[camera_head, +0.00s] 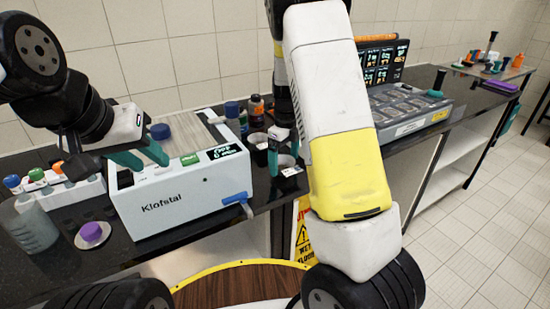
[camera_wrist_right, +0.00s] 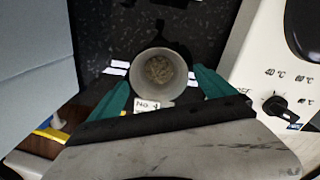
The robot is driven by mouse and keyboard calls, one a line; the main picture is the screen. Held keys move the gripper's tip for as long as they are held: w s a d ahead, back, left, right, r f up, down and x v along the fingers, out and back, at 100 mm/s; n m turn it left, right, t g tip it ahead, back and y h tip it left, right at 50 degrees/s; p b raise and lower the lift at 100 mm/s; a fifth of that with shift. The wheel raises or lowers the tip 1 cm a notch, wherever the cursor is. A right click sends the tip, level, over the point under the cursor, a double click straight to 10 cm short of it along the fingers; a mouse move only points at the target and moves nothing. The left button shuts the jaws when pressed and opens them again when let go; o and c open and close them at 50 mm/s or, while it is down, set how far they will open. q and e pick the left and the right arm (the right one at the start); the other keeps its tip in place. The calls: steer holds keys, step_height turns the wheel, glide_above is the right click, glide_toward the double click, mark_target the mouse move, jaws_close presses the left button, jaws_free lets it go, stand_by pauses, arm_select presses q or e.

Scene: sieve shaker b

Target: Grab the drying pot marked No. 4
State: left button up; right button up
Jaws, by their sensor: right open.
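The drying pot marked No. 4 (camera_wrist_right: 160,72) is a light grey round cup, seen from above in the right wrist view with brownish grains inside. A white "No. 4" label (camera_wrist_right: 147,106) sits at its near side. My right gripper (camera_wrist_right: 163,88) is open, with its teal fingers on either side of the pot; I cannot tell whether they touch it. In the head view my right gripper (camera_head: 284,153) is over the counter, right of the Klofstal device.
The white Klofstal device (camera_head: 182,196) stands beside the pots on the dark counter. A dial device (camera_wrist_right: 270,70) is close on the right in the wrist view.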

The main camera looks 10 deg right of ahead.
steer(key=shift+f, duration=0.75)
steer(key=c, duration=1.9)
steer(key=shift+r, duration=0.1)
